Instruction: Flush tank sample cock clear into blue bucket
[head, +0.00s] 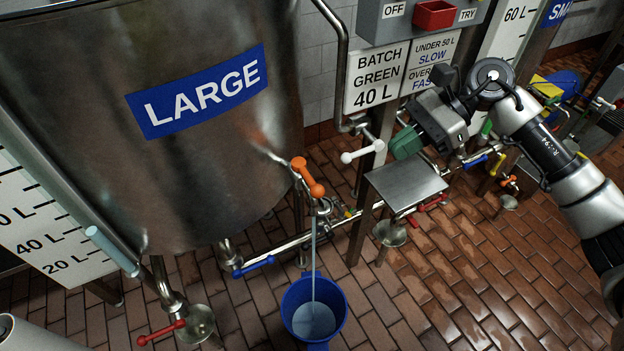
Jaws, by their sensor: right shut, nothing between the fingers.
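The large steel tank (190,60) stands at the left with a blue LARGE label. The sample cock with an orange handle (307,177) sits at its lower right side. A pale stream (313,255) falls from below the cock into the blue bucket (285,308) on the floor. Light liquid shows inside the bucket. My right gripper (406,142) is shut and empty, right of the orange handle and apart from it, above a small steel shelf. A dark green part shows at its tip end. My left gripper is not in view.
A white-handled valve (362,151) stands between the orange handle and my right gripper. The steel shelf (412,186) is below the gripper. A blue-handled valve (253,266) and red-handled valve (161,333) are low down. Tiled floor (470,260) at the right is mostly clear.

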